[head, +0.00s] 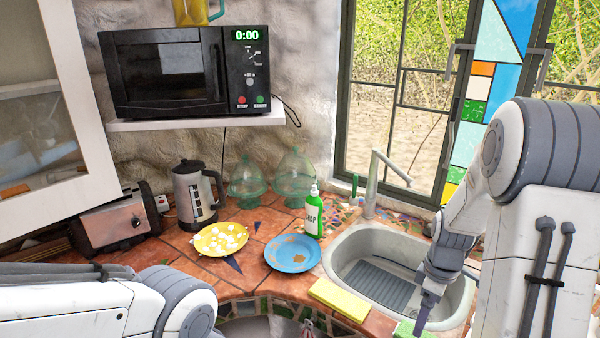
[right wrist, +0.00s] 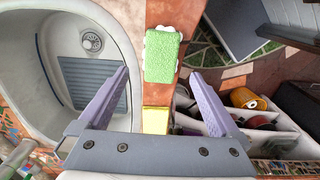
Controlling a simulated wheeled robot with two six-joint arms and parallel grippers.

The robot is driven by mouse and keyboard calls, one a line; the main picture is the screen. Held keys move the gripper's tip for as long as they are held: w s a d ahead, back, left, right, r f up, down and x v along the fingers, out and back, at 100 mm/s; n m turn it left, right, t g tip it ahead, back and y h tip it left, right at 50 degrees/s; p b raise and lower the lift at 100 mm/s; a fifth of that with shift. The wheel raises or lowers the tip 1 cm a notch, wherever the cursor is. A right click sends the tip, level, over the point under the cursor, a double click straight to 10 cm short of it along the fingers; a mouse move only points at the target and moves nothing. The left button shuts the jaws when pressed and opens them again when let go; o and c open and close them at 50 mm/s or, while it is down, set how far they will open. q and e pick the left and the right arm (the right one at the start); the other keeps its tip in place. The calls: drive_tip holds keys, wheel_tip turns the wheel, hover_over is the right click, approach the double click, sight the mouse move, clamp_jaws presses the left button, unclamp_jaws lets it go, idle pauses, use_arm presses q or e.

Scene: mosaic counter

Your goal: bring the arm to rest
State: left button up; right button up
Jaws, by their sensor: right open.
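My right gripper (head: 426,306) hangs over the front right part of the sink, pointing down. In the right wrist view its two purple fingers (right wrist: 160,92) are spread apart with nothing between them. A green and white sponge (right wrist: 162,54) lies on the counter edge beyond the fingertips, apart from them. The sponge also shows in the head view (head: 408,329), at the bottom beside the gripper. My left arm comes in at the lower left of the head view; its gripper is not in view.
The sink (head: 345,262) lies left of the right gripper, with a tap (head: 372,185) behind. An open compartmented drawer (right wrist: 262,128) shows below the counter edge.

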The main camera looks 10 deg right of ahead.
wheel_tip(320, 180, down, 9)
drive_tip(key=shift+f+p, duration=0.1)
drive_tip(key=shift+p, duration=0.2)
drive_tip(key=shift+w+r, duration=0.1)
drive_tip(key=shift+r, duration=1.55)
drive_tip(key=shift+f, duration=0.1)
